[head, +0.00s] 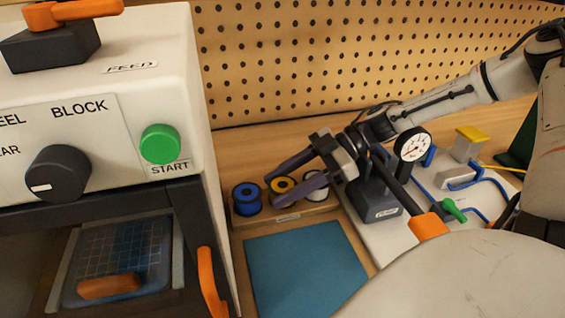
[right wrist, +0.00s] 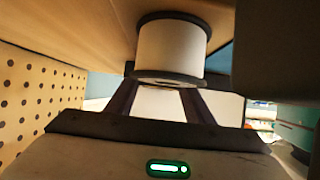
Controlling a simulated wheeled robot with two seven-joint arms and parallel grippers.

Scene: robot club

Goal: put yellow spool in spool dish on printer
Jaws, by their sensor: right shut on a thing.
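The yellow spool (head: 282,185) is in the wooden spool rack, between a blue spool (head: 247,198) on its left and a white spool (head: 317,183) on its right. My right gripper (head: 275,190) reaches in from the right with its two fingers on either side of the yellow spool, shut on it. In the right wrist view, the white spool (right wrist: 170,48) is close in front of my right gripper (right wrist: 160,92) and hides the yellow one. The printer (head: 190,90) stands at the left. I see no spool dish on its visible part. My left gripper is out of view.
A black block with an orange lever (head: 60,35) stands on the printer. A blue mat (head: 305,270) lies before the rack. A pump with a gauge (head: 412,147) and blue tubing stand right, under my arm. A pegboard (head: 360,60) closes the back.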

